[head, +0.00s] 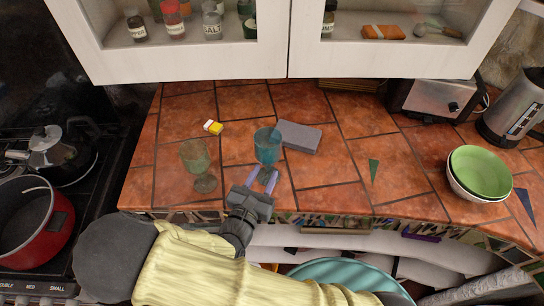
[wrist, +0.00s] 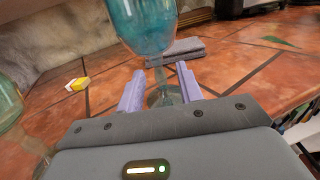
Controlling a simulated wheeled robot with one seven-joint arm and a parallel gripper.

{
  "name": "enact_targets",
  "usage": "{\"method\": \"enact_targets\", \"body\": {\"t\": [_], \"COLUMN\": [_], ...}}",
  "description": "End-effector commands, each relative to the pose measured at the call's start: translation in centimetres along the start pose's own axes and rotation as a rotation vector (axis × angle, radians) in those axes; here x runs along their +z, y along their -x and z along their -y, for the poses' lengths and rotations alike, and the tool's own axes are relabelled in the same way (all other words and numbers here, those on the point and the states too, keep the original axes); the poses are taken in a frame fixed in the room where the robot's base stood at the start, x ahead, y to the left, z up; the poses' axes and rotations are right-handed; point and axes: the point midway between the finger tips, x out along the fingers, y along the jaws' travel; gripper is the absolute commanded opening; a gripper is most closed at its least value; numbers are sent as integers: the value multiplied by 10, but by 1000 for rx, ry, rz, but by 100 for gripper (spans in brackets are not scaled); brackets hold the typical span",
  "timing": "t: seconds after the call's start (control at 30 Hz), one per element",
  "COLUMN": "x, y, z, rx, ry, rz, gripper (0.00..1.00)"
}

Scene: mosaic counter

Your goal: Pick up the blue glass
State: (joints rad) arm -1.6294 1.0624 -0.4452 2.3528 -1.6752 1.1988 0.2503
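The blue glass (head: 267,143) is a stemmed goblet standing upright on the orange tiled counter (head: 330,176). My gripper (head: 263,178) is open at the counter's front, with its two pale purple fingers pointing at the glass. In the wrist view the blue glass (wrist: 146,28) shows its bowl above and its stem and foot between the fingers of my gripper (wrist: 158,88). The fingers stand on either side of the stem with gaps, apart from it. The top of the bowl is cut off in the wrist view.
A green goblet (head: 197,160) stands close by on the left. Stacked bowls (head: 480,172), a toaster (head: 437,97) and a kettle (head: 514,108) are at right. Cabinets hang above.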

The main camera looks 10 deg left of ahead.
Motion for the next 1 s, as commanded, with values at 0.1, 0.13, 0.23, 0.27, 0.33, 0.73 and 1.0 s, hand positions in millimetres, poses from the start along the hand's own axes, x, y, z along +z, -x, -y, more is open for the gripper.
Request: {"method": "enact_targets", "body": {"t": [0.1, 0.13, 0.23, 0.27, 0.33, 0.73, 1.0], "x": [1, 1, 2, 2, 2, -1, -1], "y": [-1, -3, -17, -22, -34, -53, -52], "z": [-3, -3, -3, -2, -1, 2, 2], "rx": [9, 10, 9, 9, 5, -3, -2], "ry": [0, 0, 1, 2, 0, -1, -1], "rz": [1, 1, 1, 1, 2, 0, 0], "gripper": [36, 36, 36, 36, 36, 36, 36]}}
